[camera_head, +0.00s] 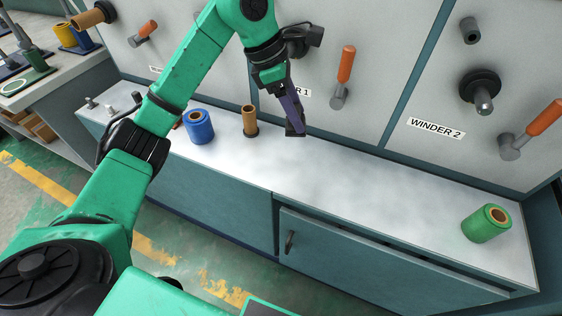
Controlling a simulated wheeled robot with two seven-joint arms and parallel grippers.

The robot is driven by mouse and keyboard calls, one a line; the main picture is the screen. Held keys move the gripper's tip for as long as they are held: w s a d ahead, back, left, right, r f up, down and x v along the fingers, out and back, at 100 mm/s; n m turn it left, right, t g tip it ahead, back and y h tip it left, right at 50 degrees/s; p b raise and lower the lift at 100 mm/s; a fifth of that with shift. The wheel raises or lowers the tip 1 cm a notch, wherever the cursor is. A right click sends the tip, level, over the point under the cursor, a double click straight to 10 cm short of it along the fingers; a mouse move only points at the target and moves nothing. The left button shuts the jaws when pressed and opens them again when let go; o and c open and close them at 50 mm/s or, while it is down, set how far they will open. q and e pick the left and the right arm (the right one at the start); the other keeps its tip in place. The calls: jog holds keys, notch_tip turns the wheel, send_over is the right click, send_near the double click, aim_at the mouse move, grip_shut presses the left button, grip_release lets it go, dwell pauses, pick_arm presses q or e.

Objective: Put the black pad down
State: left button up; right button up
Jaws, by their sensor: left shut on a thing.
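My left gripper (291,108) reaches down from the top middle, in front of the back wall and over the rear of the white counter (330,175). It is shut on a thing. A small dark block, which looks like the black pad (295,131), shows at its tip, close to the counter. I cannot tell whether the pad touches the counter top. The fingers hide part of it. My right gripper is not in view.
A tan core (250,118) with a dark base stands just left of the gripper. A blue roll (199,126) stands further left, and a green roll (486,223) at the far right. Orange-handled levers (346,64) stick out of the wall. The counter's middle is clear.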

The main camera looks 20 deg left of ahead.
pick_arm(q)
jog(key=f, duration=1.9)
jog(key=shift+s+d+f, duration=0.15)
jog(key=shift+d+f, duration=0.15)
jog(key=shift+d, duration=0.1)
jog(key=shift+f+b, duration=0.15)
jog(key=shift+b, duration=0.15)
jog(key=o, duration=1.2)
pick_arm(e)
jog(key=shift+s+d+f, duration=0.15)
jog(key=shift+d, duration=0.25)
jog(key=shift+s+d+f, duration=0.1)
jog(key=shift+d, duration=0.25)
